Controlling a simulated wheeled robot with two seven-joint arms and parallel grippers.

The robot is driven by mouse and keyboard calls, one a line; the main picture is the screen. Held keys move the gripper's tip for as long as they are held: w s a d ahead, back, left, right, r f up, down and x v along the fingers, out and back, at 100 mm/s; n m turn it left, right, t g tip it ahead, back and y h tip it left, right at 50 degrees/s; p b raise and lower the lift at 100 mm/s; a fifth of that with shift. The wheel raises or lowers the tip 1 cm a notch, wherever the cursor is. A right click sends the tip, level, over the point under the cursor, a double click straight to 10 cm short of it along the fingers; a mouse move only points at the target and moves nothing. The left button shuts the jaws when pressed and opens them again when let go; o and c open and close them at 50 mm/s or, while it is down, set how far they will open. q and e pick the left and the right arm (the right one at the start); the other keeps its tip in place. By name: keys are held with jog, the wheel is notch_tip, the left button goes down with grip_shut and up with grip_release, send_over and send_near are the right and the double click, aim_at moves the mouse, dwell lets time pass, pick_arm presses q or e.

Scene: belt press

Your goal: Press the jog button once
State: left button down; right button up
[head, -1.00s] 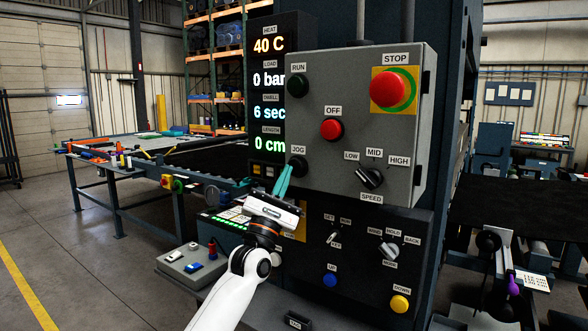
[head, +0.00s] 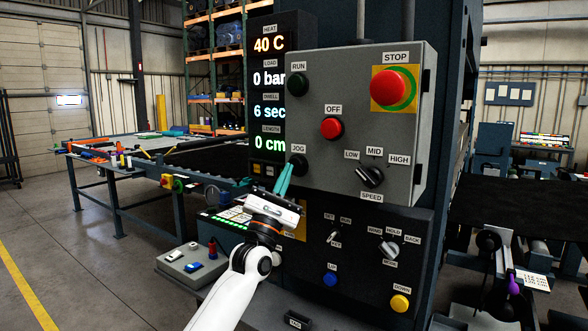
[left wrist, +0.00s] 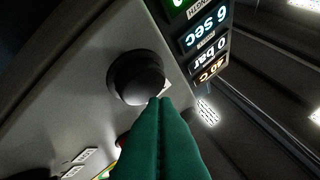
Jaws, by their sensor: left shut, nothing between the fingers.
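The black jog button (head: 298,163) sits at the lower left of the grey control box (head: 318,90), under its JOG label. In the left wrist view the jog button (left wrist: 138,78) is a round black knob in a dark collar. My left gripper (head: 287,165) has teal fingers pointing up at the button. The fingertips (left wrist: 160,100) are shut together with nothing between them. They overlap the button's lower edge in the left wrist view; I cannot tell whether they touch it. My right gripper is not in view.
On the same box are the black RUN button (head: 297,85), red OFF button (head: 331,128), red STOP button (head: 390,88) and speed knob (head: 370,177). A lower panel holds a blue button (head: 329,280) and a yellow button (head: 400,303). A display (head: 268,90) stands left.

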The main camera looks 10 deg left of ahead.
pick_arm(q)
jog(key=shift+w+d, duration=0.15)
jog(key=shift+w, duration=0.15)
jog(key=shift+w+d+b, duration=0.15)
jog(key=shift+w+b, duration=0.25)
jog(key=shift+b, duration=0.25)
dwell(0.6)
jog(key=shift+s+a, duration=0.3)
jog(key=shift+s, duration=0.5)
jog(key=s, duration=0.1)
jog(key=s+a+p, duration=0.1)
jog(key=s, duration=0.1)
jog(key=s+p, duration=0.1)
jog(key=shift+s+a, duration=0.35)
dwell(0.6)
